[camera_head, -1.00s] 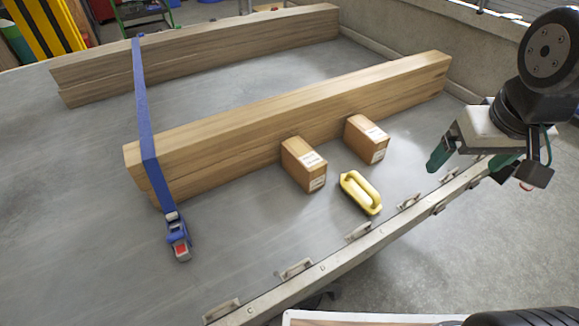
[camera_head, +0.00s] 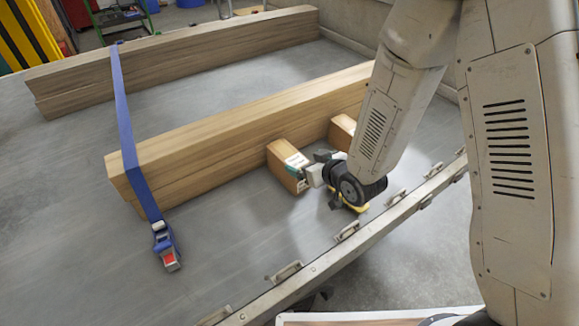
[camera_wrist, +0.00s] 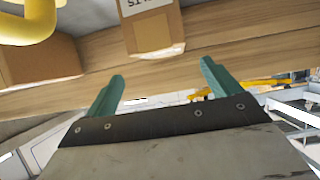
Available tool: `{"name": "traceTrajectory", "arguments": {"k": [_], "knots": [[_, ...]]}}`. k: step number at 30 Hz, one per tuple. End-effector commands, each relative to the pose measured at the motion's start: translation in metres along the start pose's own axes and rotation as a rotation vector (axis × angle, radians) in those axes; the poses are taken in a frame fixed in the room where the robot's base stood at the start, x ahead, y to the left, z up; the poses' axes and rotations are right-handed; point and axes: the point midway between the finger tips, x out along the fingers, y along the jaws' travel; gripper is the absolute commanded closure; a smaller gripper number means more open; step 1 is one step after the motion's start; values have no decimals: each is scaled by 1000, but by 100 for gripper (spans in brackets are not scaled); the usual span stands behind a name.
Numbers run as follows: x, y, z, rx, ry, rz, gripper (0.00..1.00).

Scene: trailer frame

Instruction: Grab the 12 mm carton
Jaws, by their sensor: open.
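Two brown cartons stand against the near timber stack in the head view. No size marking is readable on either. In the wrist view my gripper (camera_wrist: 162,69) is open and empty. One carton (camera_wrist: 150,30), with upside-down printing, is ahead of the gap between the fingers and appears beyond their tips. The other carton (camera_wrist: 38,58) is to the left.
A yellow handled tool (camera_head: 358,208) lies under my wrist, mostly hidden; its handle (camera_wrist: 28,22) shows in the wrist view. The near timber stack (camera_head: 230,135) backs the cartons. A blue strap (camera_head: 128,145) crosses the timber at left. A metal edge rail (camera_head: 345,236) runs along the front.

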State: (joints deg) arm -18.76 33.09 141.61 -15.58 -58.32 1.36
Motion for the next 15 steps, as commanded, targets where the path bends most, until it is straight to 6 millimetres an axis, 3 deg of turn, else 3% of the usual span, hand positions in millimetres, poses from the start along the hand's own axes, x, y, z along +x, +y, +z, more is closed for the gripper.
{"name": "traceTrajectory", "arguments": {"k": [15], "knots": [[62, -6, -1, 0, 14, -8, 10]]}}
